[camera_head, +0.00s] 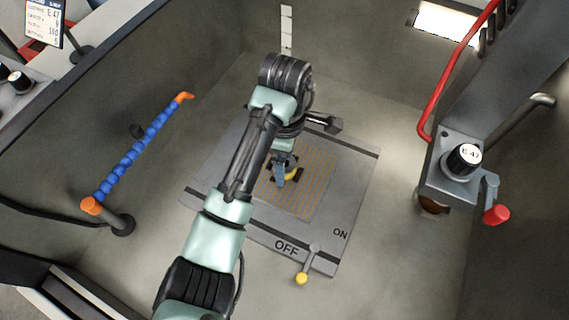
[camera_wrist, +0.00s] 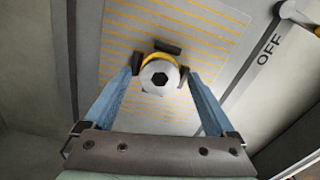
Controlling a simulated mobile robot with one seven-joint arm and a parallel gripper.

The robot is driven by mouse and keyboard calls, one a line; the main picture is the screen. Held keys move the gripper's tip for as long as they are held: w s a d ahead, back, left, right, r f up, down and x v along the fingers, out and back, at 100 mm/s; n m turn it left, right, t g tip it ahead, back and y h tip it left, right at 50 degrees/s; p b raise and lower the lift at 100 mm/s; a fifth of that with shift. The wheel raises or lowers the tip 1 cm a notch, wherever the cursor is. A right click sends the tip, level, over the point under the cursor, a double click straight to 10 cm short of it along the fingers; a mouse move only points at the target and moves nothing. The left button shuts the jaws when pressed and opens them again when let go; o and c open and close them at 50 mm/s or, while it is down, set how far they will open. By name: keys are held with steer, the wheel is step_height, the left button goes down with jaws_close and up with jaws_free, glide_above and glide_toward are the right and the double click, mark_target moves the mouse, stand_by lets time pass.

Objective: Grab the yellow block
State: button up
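A yellow piece (camera_head: 292,175) is on the orange-striped plate in the middle of the bench; it looks curved, and my gripper partly hides it. In the wrist view the yellow piece (camera_wrist: 151,58) shows as a rim behind a round grey part (camera_wrist: 160,77) with a dark hexagonal hole. My gripper (camera_wrist: 164,68) points down at the plate, its blue fingers on either side of these parts. The fingers stand apart, with a small gap at the right. Contact on the left cannot be told. In the head view my gripper (camera_head: 282,182) is beside the yellow piece.
The striped plate (camera_head: 318,200) lies on a grey panel marked OFF and ON. A yellow-tipped lever (camera_head: 302,278) stands at its front edge. A blue segmented hose (camera_head: 130,158) is at left. A red-handled fixture (camera_head: 495,214) is at right. A dark bar (camera_wrist: 168,47) lies beyond the yellow rim.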

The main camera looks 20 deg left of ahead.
jaws_close()
steer(key=shift+r, duration=0.1)
stand_by(0.4)
